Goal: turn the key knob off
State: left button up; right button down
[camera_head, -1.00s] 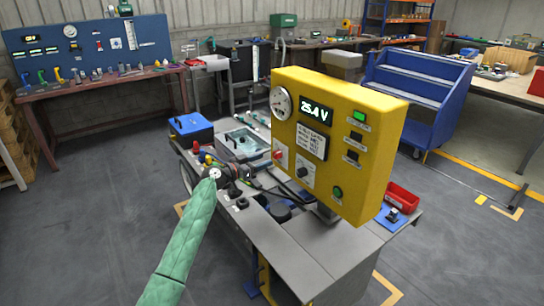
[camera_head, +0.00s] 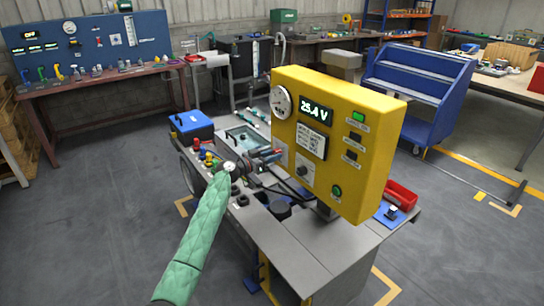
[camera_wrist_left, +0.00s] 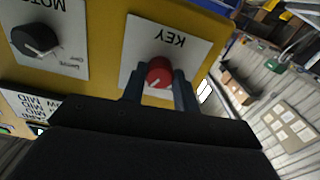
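The red key knob (camera_wrist_left: 158,72) sits on a white plate marked KEY (camera_wrist_left: 182,42) on the yellow panel (camera_head: 365,105). The white mark on the knob points to the lower left in the wrist view. My left gripper (camera_head: 272,155) is at the lower left of the panel's face and hides most of the knob in the head view. In the wrist view the two fingers (camera_wrist_left: 160,88) are apart, one on each side of the knob. I cannot tell whether they touch it. My right gripper is not in view.
A black motor knob (camera_wrist_left: 36,40) is beside the key plate and also shows in the head view (camera_head: 303,172). The panel has a round gauge (camera_head: 281,102), a 25.4 V display (camera_head: 314,109) and a green button (camera_head: 336,192). A red bin (camera_head: 401,194) is at right.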

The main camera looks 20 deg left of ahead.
pick_arm(q)
jog(key=shift+c, duration=1.3)
jog(key=shift+n+b, duration=1.6)
jog(key=shift+n, duration=4.3)
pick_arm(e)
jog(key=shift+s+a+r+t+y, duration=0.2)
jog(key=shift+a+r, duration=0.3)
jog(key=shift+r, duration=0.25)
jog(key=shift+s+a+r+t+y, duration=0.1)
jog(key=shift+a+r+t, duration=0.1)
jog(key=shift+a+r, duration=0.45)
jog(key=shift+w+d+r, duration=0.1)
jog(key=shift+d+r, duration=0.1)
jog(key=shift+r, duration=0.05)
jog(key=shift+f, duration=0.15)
